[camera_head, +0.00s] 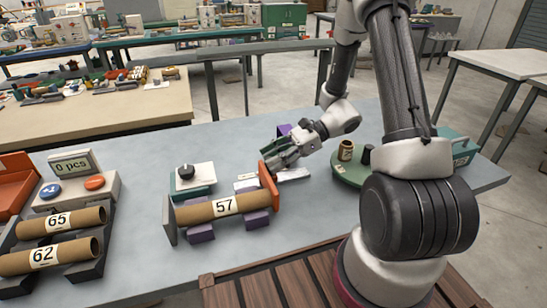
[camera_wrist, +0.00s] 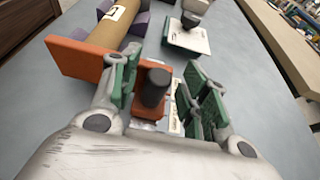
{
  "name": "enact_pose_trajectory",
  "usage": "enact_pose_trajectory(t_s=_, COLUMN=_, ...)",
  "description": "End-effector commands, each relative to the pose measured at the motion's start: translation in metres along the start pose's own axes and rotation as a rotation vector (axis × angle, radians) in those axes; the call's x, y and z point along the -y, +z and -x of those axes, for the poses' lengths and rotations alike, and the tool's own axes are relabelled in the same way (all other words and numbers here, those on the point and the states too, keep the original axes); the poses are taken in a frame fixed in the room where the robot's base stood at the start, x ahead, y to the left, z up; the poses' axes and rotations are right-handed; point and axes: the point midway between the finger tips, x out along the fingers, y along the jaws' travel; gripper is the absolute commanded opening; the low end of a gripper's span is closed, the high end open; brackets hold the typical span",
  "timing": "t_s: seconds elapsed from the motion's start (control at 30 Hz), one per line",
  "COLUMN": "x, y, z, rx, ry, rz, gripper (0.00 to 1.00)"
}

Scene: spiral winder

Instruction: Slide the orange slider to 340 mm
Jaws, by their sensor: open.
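The orange slider (camera_head: 268,187) is an upright orange plate at the right end of the tube marked 57 (camera_head: 222,206). It also shows in the wrist view (camera_wrist: 76,62), with a dark round knob (camera_wrist: 155,86) on its orange base. My gripper (camera_head: 279,155) is at the slider's far side. In the wrist view my gripper (camera_wrist: 162,78) is open, with green-padded fingers on either side of the knob. I cannot tell whether a finger touches it. A pale scale strip (camera_head: 293,175) runs to the right; its marks are too small to read.
A grey end plate (camera_head: 169,220) stands left of the tube, which rests on purple supports (camera_head: 257,219). A counter reads "0 pcs" (camera_head: 73,164). Tubes 65 and 62 lie at left; a green round tray (camera_head: 347,177) is right.

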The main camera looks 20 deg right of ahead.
Motion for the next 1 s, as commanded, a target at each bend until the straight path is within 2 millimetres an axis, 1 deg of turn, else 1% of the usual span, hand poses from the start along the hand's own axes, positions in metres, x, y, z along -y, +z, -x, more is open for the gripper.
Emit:
enact_pose_trajectory(t_s=0.07, x=0.0, y=0.0, z=0.0, rx=0.0, ry=0.0, rz=0.0, gripper=0.45)
enact_pose_trajectory(t_s=0.1, x=0.0, y=0.0, z=0.0, rx=0.0, ry=0.0, rz=0.0, gripper=0.43)
enact_pose_trajectory(t_s=0.17, x=0.0, y=0.0, z=0.0, rx=0.0, ry=0.0, rz=0.0, gripper=0.32)
enact_pose_trajectory(t_s=0.2, x=0.0, y=0.0, z=0.0, rx=0.0, ry=0.0, rz=0.0, gripper=0.25)
enact_pose_trajectory(t_s=0.33, x=0.0, y=0.0, z=0.0, rx=0.0, ry=0.0, rz=0.0, gripper=0.01)
enact_pose_trajectory(t_s=0.37, x=0.0, y=0.0, z=0.001, rx=0.0, ry=0.0, rz=0.001, gripper=0.0)
enact_pose_trajectory(t_s=0.57, x=0.0, y=-0.001, z=0.003, rx=0.0, ry=-0.001, rz=0.001, gripper=0.0)
enact_pose_trajectory(t_s=0.67, x=0.001, y=-0.006, z=0.014, rx=0.0, ry=-0.003, rz=0.001, gripper=0.0)
enact_pose_trajectory(t_s=0.83, x=0.001, y=-0.017, z=0.04, rx=0.0, ry=-0.004, rz=0.001, gripper=0.0)
enact_pose_trajectory(t_s=0.9, x=0.001, y=-0.018, z=0.044, rx=0.0, ry=-0.002, rz=0.002, gripper=0.0)
enact_pose_trajectory(t_s=1.0, x=0.001, y=-0.018, z=0.044, rx=0.0, ry=-0.001, rz=0.002, gripper=0.0)
